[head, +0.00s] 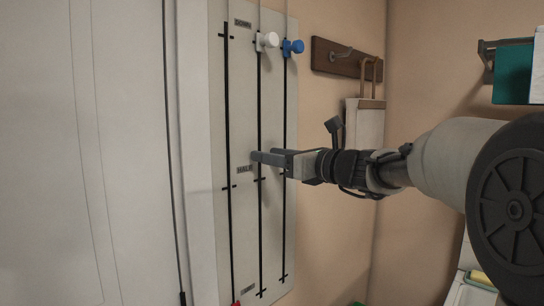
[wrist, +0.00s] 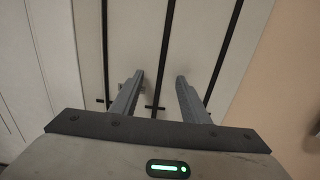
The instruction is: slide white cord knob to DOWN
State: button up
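The white cord knob (head: 267,40) sits near the top of the middle black track on a pale panel (head: 215,120) in the head view. My gripper (head: 262,158) is well below the knob, in front of the panel near the middle label. In the wrist view my gripper (wrist: 160,77) is open and empty, its two fingers apart with a black track (wrist: 163,60) running between them. The white knob is not visible in the wrist view.
A blue knob (head: 293,47) sits right beside the white one on the right track. A red knob (head: 236,303) shows at the bottom of the left track. A wooden hook rack (head: 335,57) and a hanging board (head: 366,125) are on the wall to the right.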

jog(key=shift+s+d, duration=0.1)
jog(key=v, duration=1.7)
jog(key=shift+s+d+r, duration=0.1)
jog(key=shift+s, duration=0.05)
